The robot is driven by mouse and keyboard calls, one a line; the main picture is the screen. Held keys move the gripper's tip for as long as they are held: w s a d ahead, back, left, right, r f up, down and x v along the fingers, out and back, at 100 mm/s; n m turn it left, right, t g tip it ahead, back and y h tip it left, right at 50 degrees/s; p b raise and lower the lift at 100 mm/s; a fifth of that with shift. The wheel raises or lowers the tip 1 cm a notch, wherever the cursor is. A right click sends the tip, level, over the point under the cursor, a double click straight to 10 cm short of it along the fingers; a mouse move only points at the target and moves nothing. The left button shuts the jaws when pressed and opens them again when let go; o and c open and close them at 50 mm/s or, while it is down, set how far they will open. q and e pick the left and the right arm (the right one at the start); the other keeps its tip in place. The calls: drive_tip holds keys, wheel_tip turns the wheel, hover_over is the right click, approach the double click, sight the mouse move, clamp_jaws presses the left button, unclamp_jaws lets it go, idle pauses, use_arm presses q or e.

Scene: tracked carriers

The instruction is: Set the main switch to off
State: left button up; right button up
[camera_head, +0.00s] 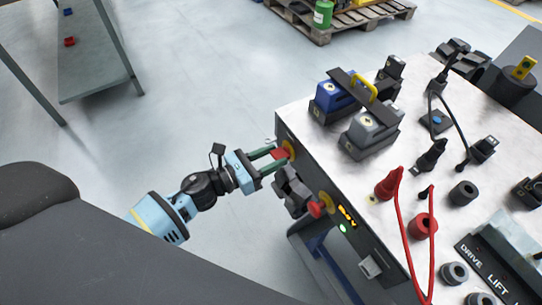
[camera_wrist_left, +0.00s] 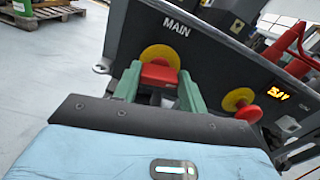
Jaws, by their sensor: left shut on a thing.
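The main switch (camera_wrist_left: 160,73) has a red handle on a round yellow plate, under the word MAIN on the dark side panel of the cabinet. In the head view the switch (camera_head: 290,148) is at the cabinet's near left corner. My left gripper (camera_wrist_left: 158,86) has its green fingers on either side of the red handle and is shut on it. It also shows in the head view (camera_head: 272,160), reaching in from the left. The handle's lower part is hidden by the gripper, and no on or off mark is readable. My right gripper is not in view.
A second red knob on a yellow plate (camera_head: 317,208) is on the same panel, beside a lit amber display (camera_head: 347,216) and a green light (camera_head: 342,228). Plugs and cables crowd the cabinet top (camera_head: 312,137).

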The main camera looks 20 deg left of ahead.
use_arm(q)
drive_tip(key=n+p, duration=0.1)
drive_tip(key=n, duration=0.4)
drive_tip(key=shift+n, duration=0.3)
drive_tip(key=shift+w+a+n, duration=0.1)
drive_tip(key=shift+n, duration=0.8)
drive_tip(key=n+p, duration=0.1)
drive_tip(key=n, duration=0.4)
drive_tip(key=shift+p, duration=0.4)
drive_tip(key=shift+f+n+p, duration=0.15)
drive_tip(key=shift+n+p, duration=0.2)
drive_tip(key=shift+n, duration=1.25)
drive_tip(key=o, duration=1)
